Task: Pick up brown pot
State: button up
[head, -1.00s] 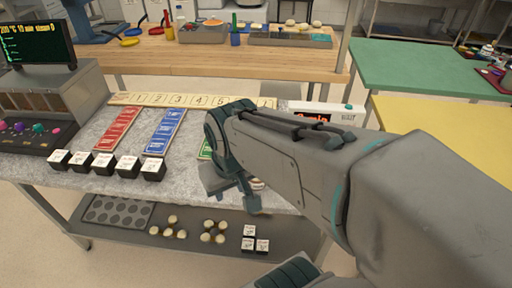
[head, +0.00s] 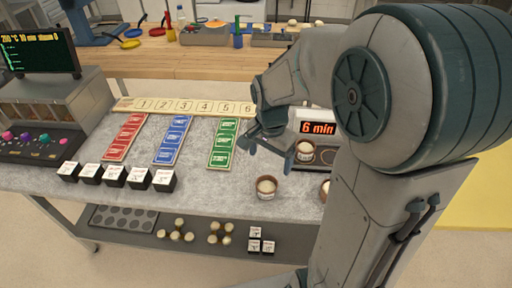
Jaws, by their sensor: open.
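Small round pots with pale contents show on the grey worktop (head: 210,195). One brownish pot (head: 266,187) stands upright near the front edge, below my gripper in the picture. A second pot (head: 325,189) is partly hidden by my arm. A third pot (head: 305,148) sits on the dark device with the "6 min" display. I cannot tell their colours apart well. My gripper (head: 264,148) is open and empty above the worktop, between the green card strip and the device, apart from the front pot.
Black cubes with white labelled tops (head: 114,176) line the front left. Red, blue and green card strips (head: 222,145) lie below a numbered board (head: 185,106). A control panel and screen (head: 43,51) stand left. Worktop left of the front pot is clear.

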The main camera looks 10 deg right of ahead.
jog(key=w+f+m, duration=0.1)
jog(key=w+m, duration=0.1)
jog(key=w, duration=0.1)
jog(key=p, duration=0.1)
send_near(266, 184)
jog(key=shift+m+g, duration=0.3)
jog(key=f, duration=0.2)
jog(key=w+f, duration=0.1)
jog(key=f, duration=0.2)
jog(key=shift+d+f, duration=0.1)
jog(key=f, duration=0.1)
jog(key=f+p, duration=0.1)
jog(key=f, duration=0.1)
jog(key=shift+s+d+f, duration=0.15)
jog(key=shift+s+f, duration=0.1)
jog(key=shift+f, duration=0.85)
jog(key=c, duration=1.2)
